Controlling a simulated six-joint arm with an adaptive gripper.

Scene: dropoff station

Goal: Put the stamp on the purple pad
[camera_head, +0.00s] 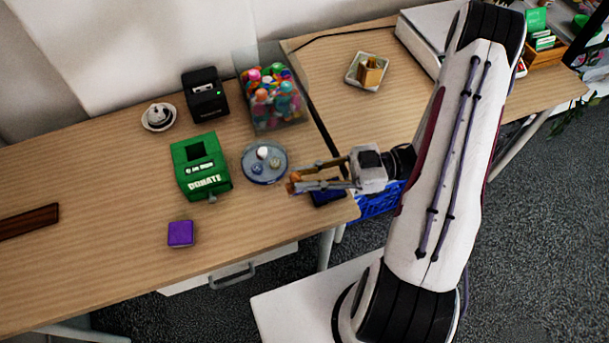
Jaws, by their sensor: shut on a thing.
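The purple pad (181,234) is a small square block lying on the wooden desk, left of centre and near the front edge. My gripper (295,183) reaches in from the right, level above the desk near its right front corner. Its fingers are shut on a small orange-brown thing, which looks like the stamp (293,187). Fingers hide much of it, so its shape is unclear. My gripper is well to the right of the pad and apart from it.
A green donation box (201,168) and a round grey tray (264,177) with small items stand between gripper and pad, slightly behind. A dark blue flat object (326,197) lies under the gripper. Desk around the pad is clear.

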